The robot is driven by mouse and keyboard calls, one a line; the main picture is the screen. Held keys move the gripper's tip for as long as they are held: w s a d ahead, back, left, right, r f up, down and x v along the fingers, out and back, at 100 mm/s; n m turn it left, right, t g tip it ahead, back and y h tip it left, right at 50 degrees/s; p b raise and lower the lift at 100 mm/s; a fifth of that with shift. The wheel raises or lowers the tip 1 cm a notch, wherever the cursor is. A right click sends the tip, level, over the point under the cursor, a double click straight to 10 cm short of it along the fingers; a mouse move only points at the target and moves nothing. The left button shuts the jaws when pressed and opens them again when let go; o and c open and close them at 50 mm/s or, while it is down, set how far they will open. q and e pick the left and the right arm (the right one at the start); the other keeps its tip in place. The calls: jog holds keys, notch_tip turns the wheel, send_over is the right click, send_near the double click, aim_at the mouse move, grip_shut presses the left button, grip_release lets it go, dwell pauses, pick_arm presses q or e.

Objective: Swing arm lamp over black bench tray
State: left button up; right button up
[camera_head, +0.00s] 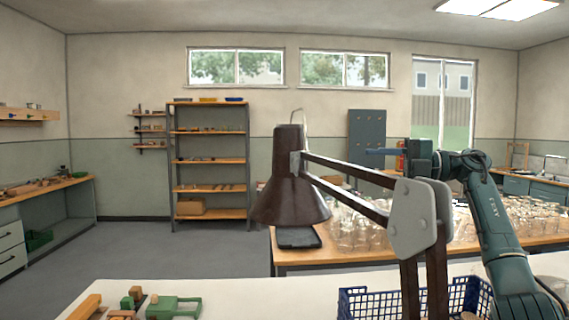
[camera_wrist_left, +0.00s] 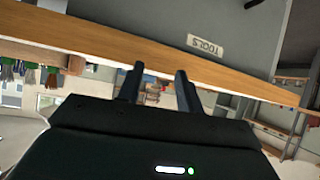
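A dark brown lamp shade (camera_head: 291,190) hangs in the middle of the head view on a jointed arm (camera_head: 348,190) with a grey joint plate (camera_head: 413,218). A black tray (camera_head: 298,238) lies on the wooden-topped bench and shows just below the shade, which hides part of it. I cannot tell whether the shade is directly above it. My right gripper (camera_head: 382,152) is raised right of the shade, pointing left, apart from the shade; its opening cannot be judged from this side. My left gripper (camera_wrist_left: 160,84) shows in the left wrist view with its fingers apart and nothing between them.
Clear glassware (camera_head: 358,228) crowds the wooden bench (camera_head: 345,254) behind the lamp arm. A blue basket (camera_head: 368,304) stands on the near white table (camera_head: 255,298). Green and wooden parts (camera_head: 172,307) lie at its left. A shelf rack (camera_head: 210,160) stands against the back wall.

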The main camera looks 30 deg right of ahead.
aim_at(319, 162)
jog(key=p+x, duration=0.2)
jog(key=x, duration=1)
jog(key=shift+w+a+r+p, duration=0.1)
jog(key=shift+a+r+p, duration=0.05)
jog(key=shift+a+p, duration=0.15)
jog(key=shift+c, duration=0.6)
grip_shut()
